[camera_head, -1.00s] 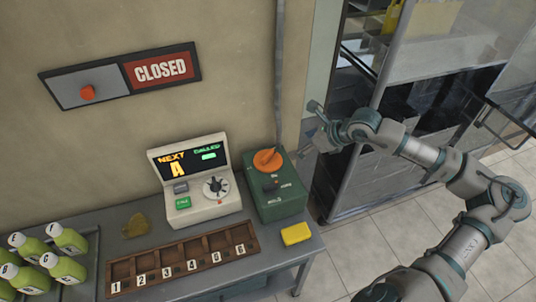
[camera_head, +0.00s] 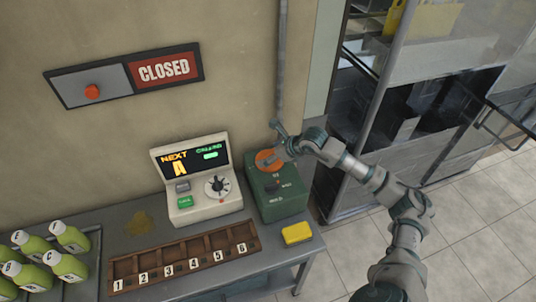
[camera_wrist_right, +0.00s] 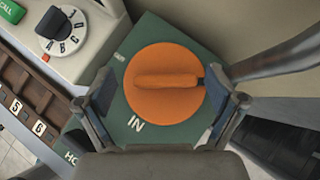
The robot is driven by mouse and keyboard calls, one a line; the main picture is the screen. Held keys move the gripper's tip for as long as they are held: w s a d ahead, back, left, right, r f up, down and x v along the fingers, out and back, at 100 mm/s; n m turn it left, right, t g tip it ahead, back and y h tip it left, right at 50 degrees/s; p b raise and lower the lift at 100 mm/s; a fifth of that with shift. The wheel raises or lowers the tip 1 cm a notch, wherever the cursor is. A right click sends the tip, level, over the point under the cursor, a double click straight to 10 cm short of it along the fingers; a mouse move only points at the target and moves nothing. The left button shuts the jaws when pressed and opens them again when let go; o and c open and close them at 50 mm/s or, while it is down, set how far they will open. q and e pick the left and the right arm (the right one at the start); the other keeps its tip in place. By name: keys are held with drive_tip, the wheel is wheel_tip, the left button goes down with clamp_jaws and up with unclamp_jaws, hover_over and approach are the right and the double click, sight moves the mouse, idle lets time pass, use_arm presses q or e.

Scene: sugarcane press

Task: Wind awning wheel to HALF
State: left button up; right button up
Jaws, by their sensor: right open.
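The orange awning wheel (camera_head: 266,160) sits on top of a green box (camera_head: 283,205) at the right end of the table. In the right wrist view the wheel (camera_wrist_right: 165,84) is a round disc with a raised bar across it, and "IN" is printed on the green face near it. My right gripper (camera_head: 279,141) is over the wheel in the head view and partly covers it. In the right wrist view its two fingers (camera_wrist_right: 165,100) are spread apart at the left and right of the wheel; whether they touch it I cannot tell. My left gripper is not in view.
A ticket machine (camera_head: 197,187) with a dial stands left of the green box. A wooden rack (camera_head: 185,257) with numbered slots, a yellow sponge (camera_head: 297,233) and green bottles (camera_head: 68,238) are on the table. A grey pole (camera_head: 281,70) rises behind the box. A CLOSED sign (camera_head: 165,70) hangs on the wall.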

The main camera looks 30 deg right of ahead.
drive_tip(key=shift+w+f, duration=0.3)
drive_tip(key=shift+f, duration=0.05)
drive_tip(key=shift+d+f, duration=0.15)
drive_tip(key=shift+d, duration=0.3)
drive_tip(key=shift+c, duration=0.3)
drive_tip(key=shift+a, duration=0.1)
drive_tip(key=c, duration=0.8)
drive_tip(key=shift+a, duration=0.25)
drive_tip(key=shift+c, duration=1.4)
drive_tip(key=shift+d, duration=0.15)
drive_tip(key=o, duration=1.1)
drive_tip(key=shift+o, duration=0.2)
drive_tip(key=v, duration=1.2)
